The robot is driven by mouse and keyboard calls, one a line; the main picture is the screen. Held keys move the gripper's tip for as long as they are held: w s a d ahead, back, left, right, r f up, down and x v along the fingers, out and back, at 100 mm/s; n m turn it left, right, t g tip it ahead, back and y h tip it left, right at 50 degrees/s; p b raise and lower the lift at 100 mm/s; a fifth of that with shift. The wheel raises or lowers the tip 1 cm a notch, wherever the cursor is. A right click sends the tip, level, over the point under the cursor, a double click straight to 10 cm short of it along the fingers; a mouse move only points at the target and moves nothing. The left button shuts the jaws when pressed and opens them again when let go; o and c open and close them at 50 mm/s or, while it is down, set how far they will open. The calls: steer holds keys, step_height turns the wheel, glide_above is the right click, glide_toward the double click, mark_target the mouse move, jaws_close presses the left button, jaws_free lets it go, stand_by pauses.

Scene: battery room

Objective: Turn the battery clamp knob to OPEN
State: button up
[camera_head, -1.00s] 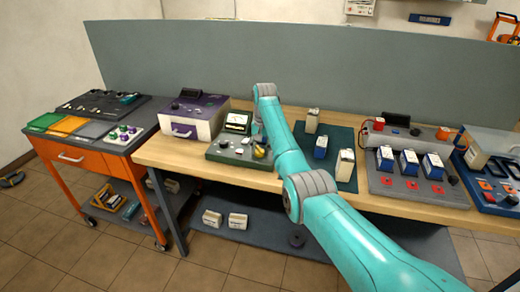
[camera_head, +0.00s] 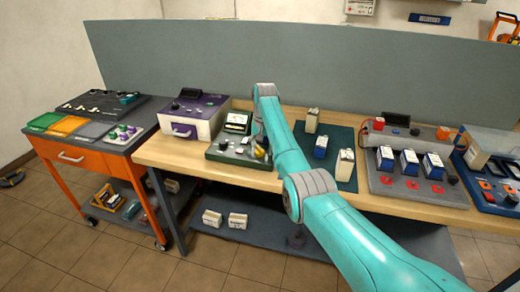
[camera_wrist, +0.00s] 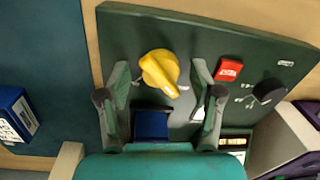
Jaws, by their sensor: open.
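A yellow knob (camera_wrist: 160,72) with a pointed grip sits on the dark green panel (camera_wrist: 120,30) in the wrist view. Its pointer aims toward the lower right, near small white marks that I cannot read. My gripper (camera_wrist: 160,78) is open, with one finger on each side of the yellow knob and a gap beside both. I cannot tell how high the fingertips are above the panel. A blue block (camera_wrist: 152,125) sits below the knob, between the fingers.
The panel also has a red switch (camera_wrist: 229,69) and a black knob (camera_wrist: 269,91), right of my fingers. A blue and white battery (camera_wrist: 18,113) stands to the left. A purple-topped box (camera_head: 195,115) is beside the panel in the head view.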

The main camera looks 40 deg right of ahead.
steer(key=shift+r, duration=0.1)
step_height(320, 180, up, 12)
steer(key=shift+s+d, duration=0.25)
steer(key=shift+d, duration=0.1)
stand_by(0.6)
